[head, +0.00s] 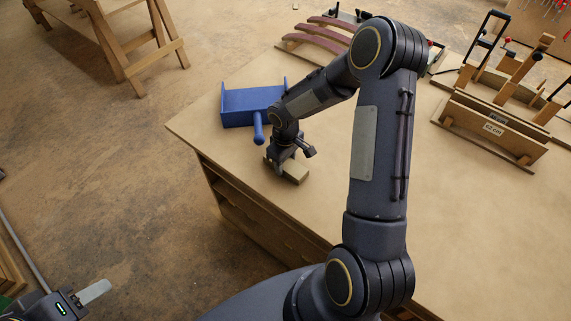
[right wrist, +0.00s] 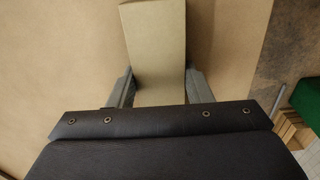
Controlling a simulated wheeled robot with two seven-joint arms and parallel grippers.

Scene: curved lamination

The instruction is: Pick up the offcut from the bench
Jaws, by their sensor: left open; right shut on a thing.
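The offcut (head: 293,171) is a short, pale wooden block near the left front edge of the bench (head: 225,139). My right gripper (head: 282,164) is over it, with its fingers down around the block. In the right wrist view the offcut (right wrist: 156,45) lies between the two fingers of my right gripper (right wrist: 160,90), which is shut on it. The block appears to be at the bench top; I cannot tell whether it is clear of the surface. My left gripper (head: 92,292) is at the lower left of the head view, away from the bench, open and only partly visible.
A blue dustpan-like tray with a handle (head: 250,105) lies just behind the offcut. Curved laminated strips (head: 318,40) lie at the back. A wooden rack (head: 490,128) and clamps (head: 490,40) stand at the right. A sawhorse (head: 140,50) is on the floor.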

